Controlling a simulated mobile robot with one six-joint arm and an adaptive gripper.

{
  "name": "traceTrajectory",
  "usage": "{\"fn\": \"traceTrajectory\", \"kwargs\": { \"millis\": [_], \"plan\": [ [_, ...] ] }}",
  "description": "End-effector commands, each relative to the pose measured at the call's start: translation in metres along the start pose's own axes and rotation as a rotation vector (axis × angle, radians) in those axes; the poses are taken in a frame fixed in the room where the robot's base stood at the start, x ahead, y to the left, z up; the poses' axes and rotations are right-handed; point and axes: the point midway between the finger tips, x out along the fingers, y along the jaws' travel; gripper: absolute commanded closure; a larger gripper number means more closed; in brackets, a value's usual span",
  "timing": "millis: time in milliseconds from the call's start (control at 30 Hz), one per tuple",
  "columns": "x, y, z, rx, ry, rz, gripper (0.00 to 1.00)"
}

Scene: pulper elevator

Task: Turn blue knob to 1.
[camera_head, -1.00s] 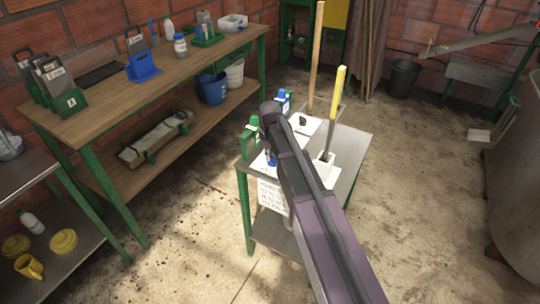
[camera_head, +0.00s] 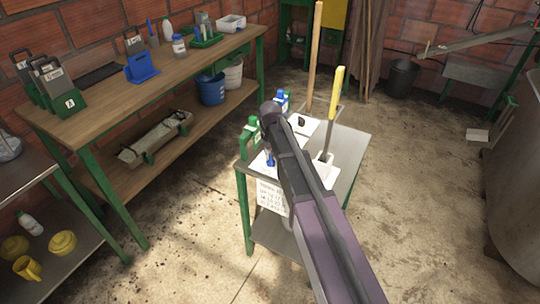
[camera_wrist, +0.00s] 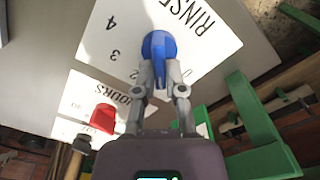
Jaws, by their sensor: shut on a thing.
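In the wrist view, the blue knob (camera_wrist: 158,46) sits on a white panel (camera_wrist: 215,65) marked RINSE, with the digits 4 and 3 readable. The 2 is partly visible beside the knob. My gripper (camera_wrist: 161,78) has its two fingers on either side of the knob's narrow fin, closed on it. The fin points down the picture, between the fingers. The 1 is not visible; the fingers cover part of the dial. In the head view, my arm hides most of the dial, and a bit of blue (camera_head: 270,159) shows left of it.
A red knob (camera_wrist: 103,118) sits on the panel marked HOURS. A green holder (camera_wrist: 255,125) is close on the right. In the head view, the panels lie on a small metal cart (camera_head: 352,145) with a yellow-handled tool (camera_head: 335,105). Open floor surrounds the cart; a workbench (camera_head: 110,95) stands left.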

Motion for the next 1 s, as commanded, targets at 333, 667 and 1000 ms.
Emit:
{"fn": "traceTrajectory", "kwargs": {
  "millis": [333,667,1000],
  "plan": [
    [0.0005,-0.0002,0.0022,0.015,-0.003,-0.001,1.00],
    [0.0003,-0.0001,0.0014,0.014,-0.002,0.000,0.51],
    [0.0001,0.0000,0.0006,0.009,-0.001,0.000,0.51]
  ]
}}
